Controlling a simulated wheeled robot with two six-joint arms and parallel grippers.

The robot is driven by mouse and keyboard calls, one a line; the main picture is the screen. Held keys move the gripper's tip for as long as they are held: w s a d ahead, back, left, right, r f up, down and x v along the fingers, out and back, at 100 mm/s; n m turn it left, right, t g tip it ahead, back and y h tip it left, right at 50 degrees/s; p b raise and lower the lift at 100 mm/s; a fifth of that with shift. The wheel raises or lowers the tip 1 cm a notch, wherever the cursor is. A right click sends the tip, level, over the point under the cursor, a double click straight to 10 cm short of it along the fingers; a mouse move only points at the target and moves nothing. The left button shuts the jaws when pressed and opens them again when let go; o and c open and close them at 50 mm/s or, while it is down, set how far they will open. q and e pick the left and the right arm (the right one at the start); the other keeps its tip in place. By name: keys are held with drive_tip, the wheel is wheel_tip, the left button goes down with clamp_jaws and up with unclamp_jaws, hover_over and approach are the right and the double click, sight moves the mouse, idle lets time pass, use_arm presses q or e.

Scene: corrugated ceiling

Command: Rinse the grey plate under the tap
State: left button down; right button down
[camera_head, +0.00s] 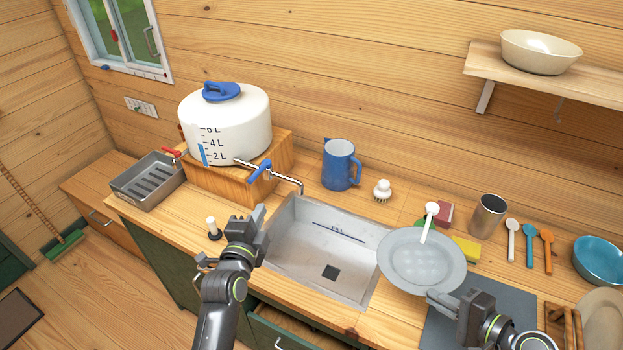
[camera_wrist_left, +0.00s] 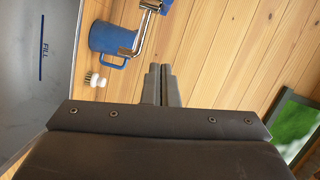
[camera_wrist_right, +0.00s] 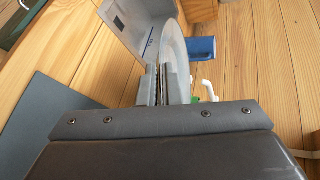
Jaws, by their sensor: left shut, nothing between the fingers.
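The grey plate (camera_head: 408,262) is held tilted over the right edge of the metal sink (camera_head: 290,250). My right gripper (camera_head: 436,298) is shut on its near rim; the plate also shows beyond the fingers in the right wrist view (camera_wrist_right: 174,45). The tap (camera_head: 284,178) is a bent metal spout with a blue lever (camera_head: 259,171), coming from a white water tank (camera_head: 235,115). Its end is above the sink's back left corner, apart from the plate, and I see no water stream. My left gripper (camera_head: 258,214) is shut and empty at the sink's left edge, below the tap.
A blue jug (camera_head: 340,166) and a small white brush (camera_head: 382,190) stand behind the sink. A yellow sponge (camera_head: 466,249), a metal cup (camera_head: 488,216) and several spoons are at the right. A soap-coloured dark-based white item (camera_head: 213,228) stands left of the sink.

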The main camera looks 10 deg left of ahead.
use_arm(q)
approach(259, 172)
drive_tip(key=w+d, duration=0.4)
drive_tip(key=d, duration=0.1)
drive_tip(key=a, duration=0.1)
drive_tip(key=w+a, duration=0.2)
drive_tip(key=shift+a+f+p, duration=0.2)
drive_tip(key=shift+f+p, duration=0.2)
drive_tip(key=shift+d, duration=0.1)
